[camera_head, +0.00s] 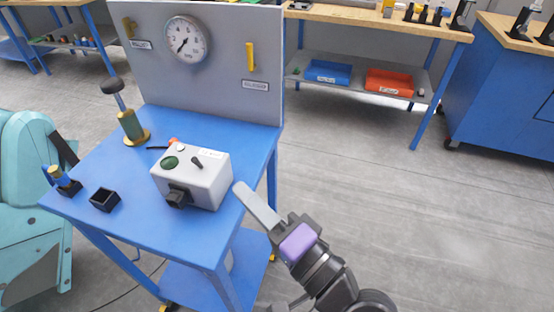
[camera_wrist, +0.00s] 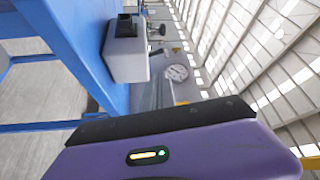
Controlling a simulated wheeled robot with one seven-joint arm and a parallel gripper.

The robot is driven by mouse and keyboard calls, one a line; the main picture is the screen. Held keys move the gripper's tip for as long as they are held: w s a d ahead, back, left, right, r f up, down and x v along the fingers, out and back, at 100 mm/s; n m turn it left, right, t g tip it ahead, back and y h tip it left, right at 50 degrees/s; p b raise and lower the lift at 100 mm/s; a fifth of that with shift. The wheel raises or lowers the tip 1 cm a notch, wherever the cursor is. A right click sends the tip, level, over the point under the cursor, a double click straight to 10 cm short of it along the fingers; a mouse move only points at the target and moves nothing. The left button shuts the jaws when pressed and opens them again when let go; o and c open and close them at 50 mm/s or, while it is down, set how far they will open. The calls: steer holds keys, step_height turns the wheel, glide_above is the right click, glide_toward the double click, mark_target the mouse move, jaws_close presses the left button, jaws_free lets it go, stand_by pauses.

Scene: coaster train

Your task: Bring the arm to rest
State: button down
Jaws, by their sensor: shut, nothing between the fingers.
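My gripper (camera_head: 256,206) is at the lower middle of the head view, beside the right edge of the blue table (camera_head: 243,150). Its light grey fingers are together with nothing between them, and point up and left. They appear near the grey control box (camera_head: 203,185); I cannot tell the exact gap. In the wrist view the purple gripper body (camera_wrist: 190,155) fills the bottom and the fingers do not show clearly. The control box also shows there (camera_wrist: 126,60), turned sideways.
A grey panel with a gauge (camera_head: 186,40) stands at the table's back. A black-knobbed lever (camera_head: 128,115), a small black open box (camera_head: 104,199) and a teal seat (camera_head: 30,190) are to the left. Open floor (camera_head: 400,210) lies to the right.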

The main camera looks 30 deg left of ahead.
steer(key=w+d+m+t+h, duration=0.1)
steer(key=w+d+t+h, duration=0.2)
steer(key=w+d+t, duration=0.4)
steer(key=s+d+f+m+t+h+p, duration=0.1)
steer(key=s+d+f+t+h, duration=0.15)
steer(key=d, duration=0.35)
steer(key=s+d+f+t+h, duration=0.1)
steer(key=d+t+h, duration=0.15)
steer(key=d, duration=0.35)
steer(key=s+d+f+m+t+h+p, duration=0.1)
steer(key=d+f+h, duration=0.1)
steer(key=d+h, duration=0.3)
steer(key=s+d+f+n+g+h+p, duration=0.1)
steer(key=s+d+h, duration=0.2)
steer(key=s+d, duration=0.5)
steer(key=s+d+f+n+g+h+p, duration=0.1)
steer(key=s+d+n+h+p, duration=0.1)
steer(key=s+d, duration=0.7)
steer(key=s, duration=0.6)
steer(key=shift+g+h, duration=0.4)
steer(key=shift+f, duration=0.1)
